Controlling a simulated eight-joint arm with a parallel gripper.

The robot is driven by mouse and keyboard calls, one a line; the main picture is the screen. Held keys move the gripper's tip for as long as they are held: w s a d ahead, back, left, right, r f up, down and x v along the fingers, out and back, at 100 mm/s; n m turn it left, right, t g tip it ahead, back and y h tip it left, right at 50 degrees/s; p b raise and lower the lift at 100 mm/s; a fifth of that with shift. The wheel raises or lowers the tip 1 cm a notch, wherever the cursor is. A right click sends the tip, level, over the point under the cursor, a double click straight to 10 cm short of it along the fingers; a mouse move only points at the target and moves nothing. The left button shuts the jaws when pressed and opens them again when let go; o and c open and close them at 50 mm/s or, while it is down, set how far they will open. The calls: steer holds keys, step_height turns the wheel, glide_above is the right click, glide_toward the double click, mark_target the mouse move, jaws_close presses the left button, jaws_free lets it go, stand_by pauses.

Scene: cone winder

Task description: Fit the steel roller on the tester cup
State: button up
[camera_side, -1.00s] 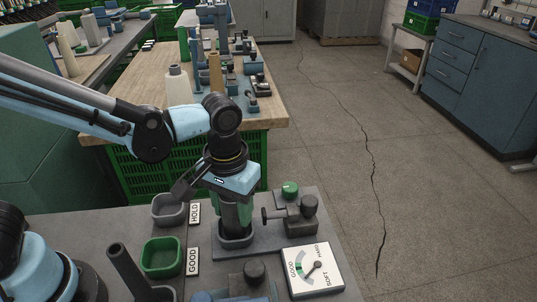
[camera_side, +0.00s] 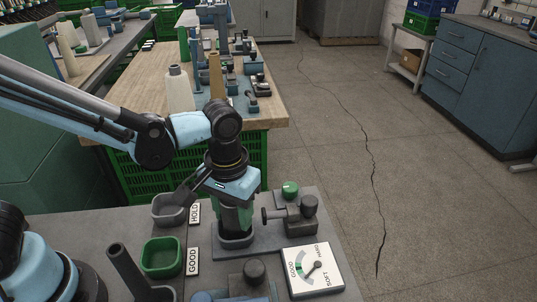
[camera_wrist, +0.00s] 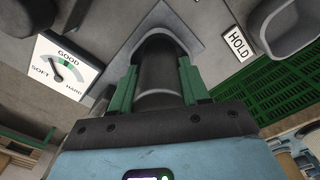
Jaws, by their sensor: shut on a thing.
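The roller (camera_wrist: 157,72) shows in the wrist view as a dark cylinder with a paler grey band nearer my wrist. My gripper (camera_side: 235,220) points straight down, its green fingers shut on the roller from both sides. The grey tester cup (camera_side: 235,241) stands on its base plate directly under the gripper. In the wrist view the far end of the roller lies within the cup's pale rim (camera_wrist: 161,31). The roller looks upright. How deep it sits, and whether it touches the cup's floor, is hidden.
A gauge card (camera_side: 313,268) marked GOOD, SOFT and HARD lies right of the cup. A dark fixture (camera_side: 301,220) and a green button (camera_side: 290,189) stand close by. The HOLD tray (camera_side: 169,211) and the green GOOD tray (camera_side: 162,257) are at left.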

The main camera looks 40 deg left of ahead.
steer(key=o, duration=1.8)
steer(key=shift+r, duration=4)
steer(key=a+t, duration=0.2)
steer(key=a, duration=0.2)
steer(key=s+a+m+t, duration=0.1)
steer(key=a+t, duration=0.1)
steer(key=a, duration=0.3)
steer(key=a+t, duration=0.3)
steer(key=a, duration=0.2)
steer(key=shift+s+a+r+m, duration=0.1)
steer(key=shift+s+m, duration=0.1)
steer(key=shift+m, duration=0.2)
